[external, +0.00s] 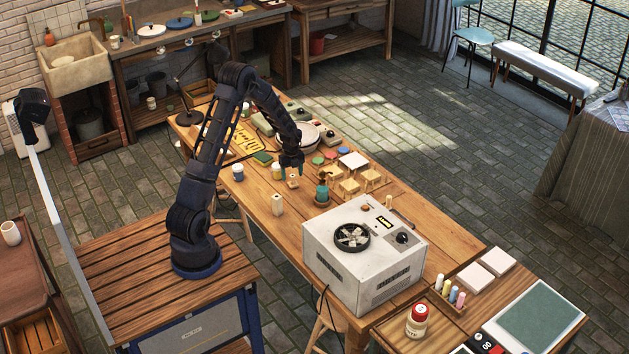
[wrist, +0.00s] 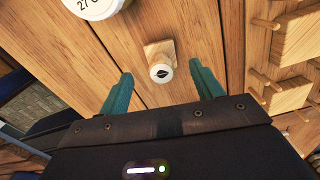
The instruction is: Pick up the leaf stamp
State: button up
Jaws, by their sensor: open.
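The leaf stamp (wrist: 160,73) is a small wooden block with a round white top that bears a dark leaf mark. It stands on the wooden table, and in the external view it shows as a pale block (external: 293,181) just under my gripper (external: 292,172). In the wrist view, my gripper (wrist: 161,76) is open. Its two teal fingers lie to the left and right of the stamp, with a gap on each side. The stamp appears below the fingers, and I cannot tell how far.
A white round container (wrist: 95,6) with a printed label is near the stamp. Small wooden stands (wrist: 283,92) with pegs are to the right. Bare table (external: 250,187) lies left of the stamp.

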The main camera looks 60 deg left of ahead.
aim_at(293, 183)
notch_tip(293, 183, down, 5)
jog(key=shift+w, duration=0.15)
jog(key=shift+c, duration=0.3)
jog(key=c, duration=1)
